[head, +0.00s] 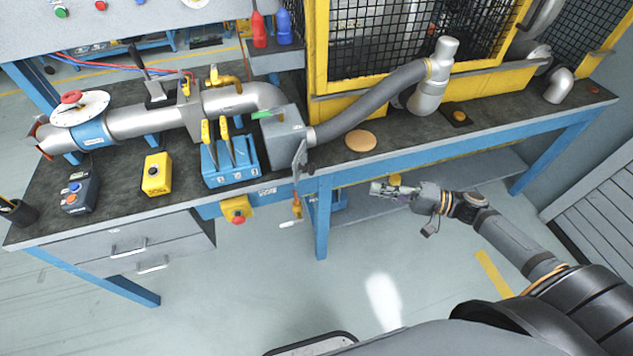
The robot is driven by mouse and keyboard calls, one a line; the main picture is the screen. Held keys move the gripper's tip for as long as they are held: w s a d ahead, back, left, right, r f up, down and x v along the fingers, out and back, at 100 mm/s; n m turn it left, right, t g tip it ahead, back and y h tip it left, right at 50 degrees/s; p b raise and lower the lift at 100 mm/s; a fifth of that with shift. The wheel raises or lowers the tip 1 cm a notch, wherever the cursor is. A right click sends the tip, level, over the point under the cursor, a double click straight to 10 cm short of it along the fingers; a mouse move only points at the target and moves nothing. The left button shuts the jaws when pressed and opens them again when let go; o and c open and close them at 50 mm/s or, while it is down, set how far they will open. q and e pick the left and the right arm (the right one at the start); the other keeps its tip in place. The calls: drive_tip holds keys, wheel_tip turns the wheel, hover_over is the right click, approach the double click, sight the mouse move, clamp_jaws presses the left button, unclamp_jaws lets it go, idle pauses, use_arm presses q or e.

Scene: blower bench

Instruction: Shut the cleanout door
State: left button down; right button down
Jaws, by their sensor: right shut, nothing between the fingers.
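A grey metal box (283,128) sits on the bench in line with the pipe, with a grey hose leaving its right side. A narrow grey flap, which looks like the cleanout door (300,157), stands out from the box's front right edge toward me, seen almost edge-on, so it appears open. Its latch and hinge are too small to make out. My right gripper (376,188) is shut and empty, in front of the bench edge and to the right of the door, clear of it. My left gripper is not in view.
A blue lever block (229,162) with yellow handles stands left of the door. A yellow box with a red button (237,210) hangs below the bench edge. A tan disc (361,141) lies right of the box. Floor before the bench is open.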

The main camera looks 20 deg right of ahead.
drive_tip(key=r, duration=0.1)
drive_tip(key=b, duration=0.1)
approach(313, 175)
drive_tip(key=shift+y, duration=0.3)
drive_tip(key=x, duration=0.5)
drive_tip(key=shift+w+f+p, duration=0.15)
drive_tip(key=shift+w+p, duration=0.2)
drive_tip(key=shift+w, duration=0.1)
drive_tip(key=shift+w+a+f, duration=0.15)
drive_tip(key=shift+w+a, duration=0.15)
drive_tip(key=shift+a, duration=0.3)
drive_tip(key=shift+a, duration=0.1)
drive_tip(key=shift+s+a+m+t+p, duration=0.1)
drive_tip(key=shift+a+m+t+p, duration=0.2)
drive_tip(key=shift+t, duration=0.2)
